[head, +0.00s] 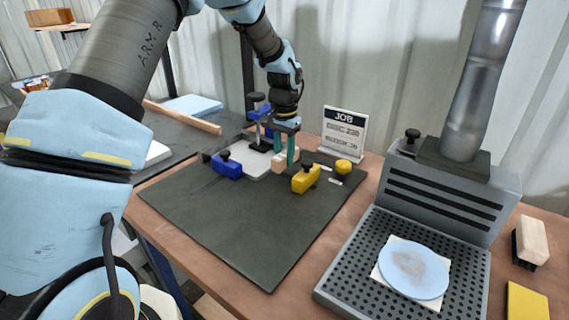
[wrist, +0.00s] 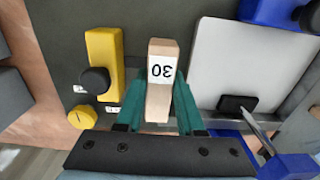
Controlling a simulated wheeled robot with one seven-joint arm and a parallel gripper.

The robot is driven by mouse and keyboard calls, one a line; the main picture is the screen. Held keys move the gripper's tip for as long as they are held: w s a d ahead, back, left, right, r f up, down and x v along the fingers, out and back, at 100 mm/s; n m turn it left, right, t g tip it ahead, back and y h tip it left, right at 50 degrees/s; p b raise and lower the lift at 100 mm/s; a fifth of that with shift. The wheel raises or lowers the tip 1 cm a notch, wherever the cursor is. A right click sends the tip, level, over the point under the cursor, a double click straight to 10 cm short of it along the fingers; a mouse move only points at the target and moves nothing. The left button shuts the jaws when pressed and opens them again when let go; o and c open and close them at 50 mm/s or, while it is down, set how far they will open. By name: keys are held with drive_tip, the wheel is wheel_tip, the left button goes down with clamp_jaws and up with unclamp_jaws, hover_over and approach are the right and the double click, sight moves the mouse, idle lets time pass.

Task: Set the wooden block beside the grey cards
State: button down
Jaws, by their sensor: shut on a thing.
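In the head view my gripper (head: 284,152) points down at the back of the dark mat, with the block (head: 278,161) partly hidden between the fingers. A flat light grey square (wrist: 225,60), apparently the grey cards, lies just right of the block in the wrist view. It also shows left of the gripper in the head view (head: 252,167). I cannot tell whether the block touches the mat.
A yellow clamp-like piece (head: 305,179) stands close right of the gripper, with a yellow round knob (head: 343,166) beyond. A blue piece (head: 227,166) sits at the cards' left. A JOB sign (head: 343,131) stands behind. The dark mat's front (head: 240,230) is clear.

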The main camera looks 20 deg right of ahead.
sight(284, 166)
drive_tip(key=shift+f+p, duration=0.45)
drive_tip(key=shift+f, duration=1.3)
drive_tip(key=shift+f, duration=0.1)
drive_tip(key=c, duration=0.5)
unclamp_jaws()
wheel_tip(284, 166, up, 12)
drive_tip(key=b, duration=0.3)
drive_tip(key=shift+b, duration=0.35)
drive_tip(key=a+n, duration=0.5)
drive_tip(key=a, duration=1.3)
drive_tip(key=s+a+f+n, duration=0.1)
drive_tip(key=s+a+n, duration=0.1)
drive_tip(key=a, duration=0.4)
drive_tip(key=s+a+f+n+t, duration=0.1)
drive_tip(key=s+a+n, duration=0.1)
drive_tip(key=s+a, duration=0.3)
drive_tip(key=s+a+f+n, duration=0.1)
drive_tip(key=s+a+n, duration=0.1)
drive_tip(key=s+a, duration=0.2)
drive_tip(key=shift+a+f+t, duration=0.15)
drive_tip(key=shift+a+t, duration=0.15)
drive_tip(key=shift+a, duration=1.6)
